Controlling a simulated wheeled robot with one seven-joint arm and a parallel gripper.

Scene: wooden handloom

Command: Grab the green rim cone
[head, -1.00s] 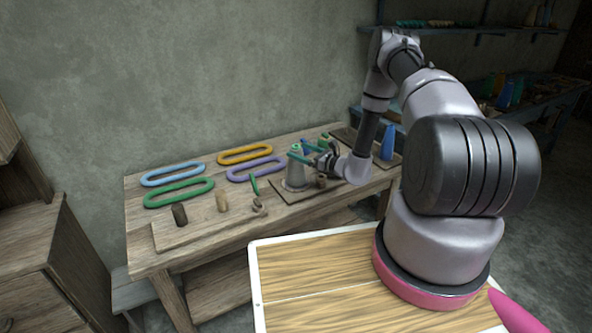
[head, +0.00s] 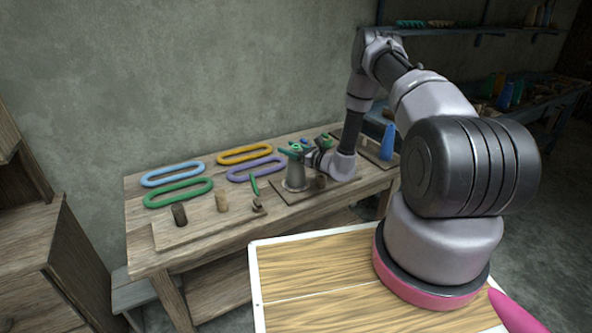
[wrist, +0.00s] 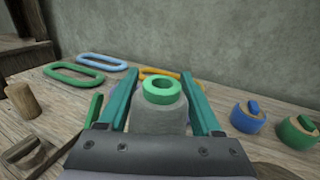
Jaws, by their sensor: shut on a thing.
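The green rim cone is a grey cone with a green ring at its top; its green rim (wrist: 162,90) and grey body (wrist: 160,117) show between my gripper's fingers in the wrist view. In the head view the cone (head: 296,174) stands upright on a board on the workbench. My gripper (head: 298,152) reaches it from the right, near its top. The teal fingers (wrist: 160,104) are shut on the cone, one on each side. The lower part of the cone is hidden in the wrist view by the gripper body.
Green (head: 179,193), light blue (head: 172,174), orange (head: 245,154) and purple (head: 256,168) loops lie on the workbench. Wooden pegs (head: 222,203) stand in front. In the wrist view a blue-topped piece (wrist: 248,116) and a green-topped piece (wrist: 298,132) stand right of the gripper.

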